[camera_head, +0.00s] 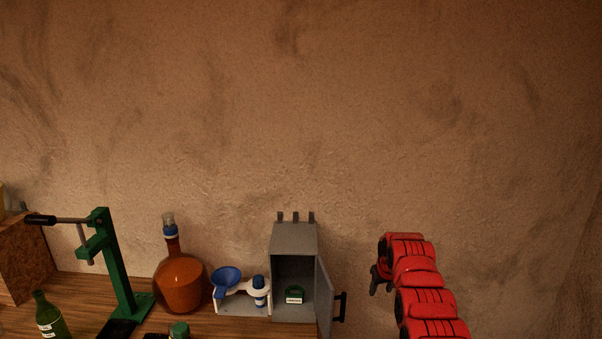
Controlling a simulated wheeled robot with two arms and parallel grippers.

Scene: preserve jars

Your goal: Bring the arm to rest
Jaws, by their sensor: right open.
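My right arm (418,285) is red and comes up from the lower right. Its dark right gripper (375,283) is at the arm's left end, to the right of the grey cabinet and apart from it. It is open, with nothing seen between its fingers. My left gripper is not in view. The grey cabinet (294,238) stands on the wooden table with its door (325,296) swung open to the right. A small green object with a white label (294,296) sits inside the cabinet.
On the wooden table (75,290) stand a green press (115,265), a round amber flask (180,287), a blue funnel (226,279), a small white-and-blue bottle (260,291) and a green bottle (48,316). A cork-like board (22,258) is at the far left. The wall behind is bare.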

